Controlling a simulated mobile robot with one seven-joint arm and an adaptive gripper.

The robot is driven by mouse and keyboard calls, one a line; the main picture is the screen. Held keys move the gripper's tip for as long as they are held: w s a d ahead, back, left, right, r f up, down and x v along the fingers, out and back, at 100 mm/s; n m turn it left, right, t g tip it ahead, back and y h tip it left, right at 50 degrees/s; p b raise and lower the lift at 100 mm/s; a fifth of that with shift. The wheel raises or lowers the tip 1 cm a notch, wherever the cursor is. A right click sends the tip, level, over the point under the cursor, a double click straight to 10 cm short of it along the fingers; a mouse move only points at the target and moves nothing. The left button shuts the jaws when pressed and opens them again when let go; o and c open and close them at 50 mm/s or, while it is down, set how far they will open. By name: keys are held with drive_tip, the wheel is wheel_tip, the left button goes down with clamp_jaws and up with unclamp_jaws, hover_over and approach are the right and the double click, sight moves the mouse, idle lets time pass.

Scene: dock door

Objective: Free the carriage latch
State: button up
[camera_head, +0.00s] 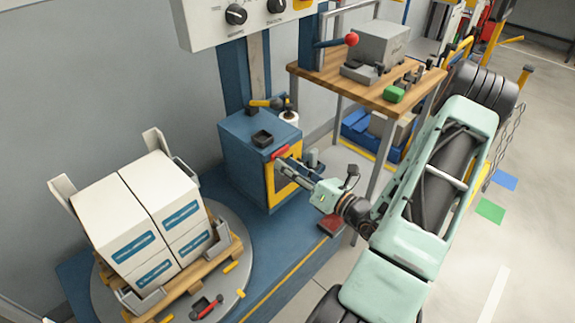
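A blue carriage box (240,145) stands on the blue base at the middle, with a yellow panel (270,183) on its right face. A short red handle (281,152), which looks like the latch, is at the top of that panel. My gripper (281,170) reaches in from the right, with its fingers close to the panel just below the red handle. I cannot tell whether it touches the handle or panel, or whether its fingers are open or shut. The fingers partly hide the panel.
White cartons (140,215) stand on a wooden pallet on a grey turntable (240,240) at the left. A wooden bench (370,88) with a grey machine stands behind my arm, one leg close to it. The grey floor (480,255) at right is mostly clear.

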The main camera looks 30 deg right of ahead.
drive_tip(key=v, duration=1.1)
drive_tip(key=shift+s, duration=0.1)
